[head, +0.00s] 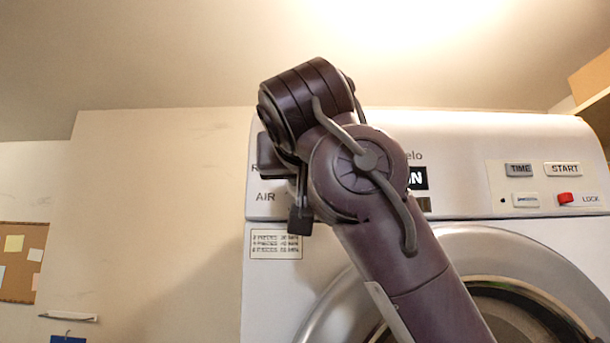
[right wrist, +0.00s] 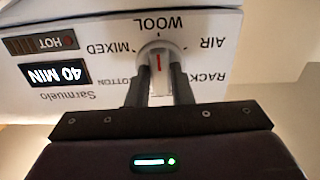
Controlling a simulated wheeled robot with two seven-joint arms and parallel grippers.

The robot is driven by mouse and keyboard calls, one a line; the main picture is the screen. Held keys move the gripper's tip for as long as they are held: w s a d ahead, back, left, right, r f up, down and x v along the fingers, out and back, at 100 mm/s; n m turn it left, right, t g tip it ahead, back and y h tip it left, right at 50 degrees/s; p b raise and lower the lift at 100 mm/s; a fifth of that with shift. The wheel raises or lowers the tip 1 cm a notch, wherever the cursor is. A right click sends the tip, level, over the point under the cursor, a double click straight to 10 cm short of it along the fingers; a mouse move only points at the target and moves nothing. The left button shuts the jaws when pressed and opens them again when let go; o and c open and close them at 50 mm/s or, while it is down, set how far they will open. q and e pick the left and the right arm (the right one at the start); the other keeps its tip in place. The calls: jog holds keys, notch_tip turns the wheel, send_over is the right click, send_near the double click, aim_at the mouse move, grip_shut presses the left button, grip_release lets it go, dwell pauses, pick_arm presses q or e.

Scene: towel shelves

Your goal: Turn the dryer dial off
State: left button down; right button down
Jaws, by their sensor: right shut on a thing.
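The dryer (head: 265,290) is a white machine with a control panel along its top. Its dial (right wrist: 158,52) is a white knob with a red mark, seen upside down in the right wrist view among the labels WOOL, MIXED, COTTON, AIR and RACK. The red mark stands upright in that picture, in line with WOOL. My right gripper (right wrist: 160,75) is shut on the dial, one dark finger on each side. In the head view my right arm hides the dial and most of that gripper. My left gripper is in neither view.
TIME (head: 519,170) and START (head: 563,169) buttons and a red LOCK switch (head: 566,198) sit on the panel's right. A round door (head: 545,265) is below. A cork board (head: 20,262) hangs at left.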

jog(key=shift+d+r+n+p, duration=0.15)
jog(key=shift+n+p, duration=0.25)
jog(key=shift+n, duration=5.45)
jog(key=shift+a+r+n+p, duration=0.1)
jog(key=shift+r+n+p, duration=0.25)
jog(key=shift+n, duration=5.45)
jog(key=shift+d+r+n+p, duration=0.1)
jog(key=shift+n+p, duration=0.35)
jog(key=shift+n, duration=5.7)
jog(key=c, duration=1.3)
grip_release()
jog(key=shift+w+f, duration=0.15)
